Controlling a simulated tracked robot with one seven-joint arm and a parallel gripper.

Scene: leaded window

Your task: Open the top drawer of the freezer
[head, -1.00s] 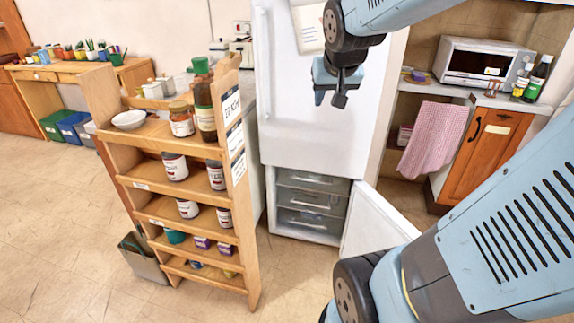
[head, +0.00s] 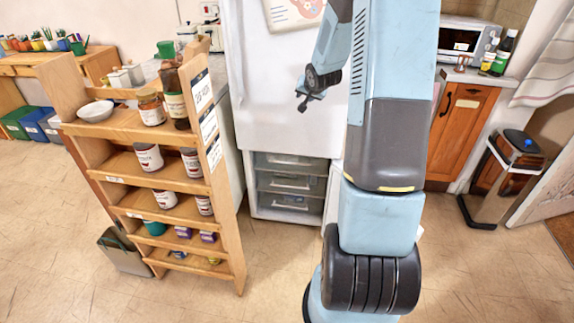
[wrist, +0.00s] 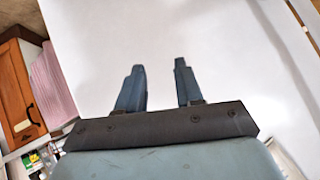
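The freezer is the lower part of a white fridge, with its three grey drawers showing in the head view. The top drawer (head: 291,160) is shut, just under the closed upper fridge door (head: 272,105). The open freezer door (head: 331,192) stands to the right, mostly hidden behind my arm. My gripper (head: 306,102) is in front of the upper door, above and slightly right of the top drawer. In the wrist view my gripper (wrist: 161,66) has its two fingers apart with nothing between them, and a plain white surface lies beyond. The drawers do not show there.
A wooden shelf rack (head: 185,190) with jars stands left of the freezer. A bin (head: 500,175) and a wooden cabinet (head: 462,130) are on the right. Bare floor (head: 275,270) lies in front of the freezer.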

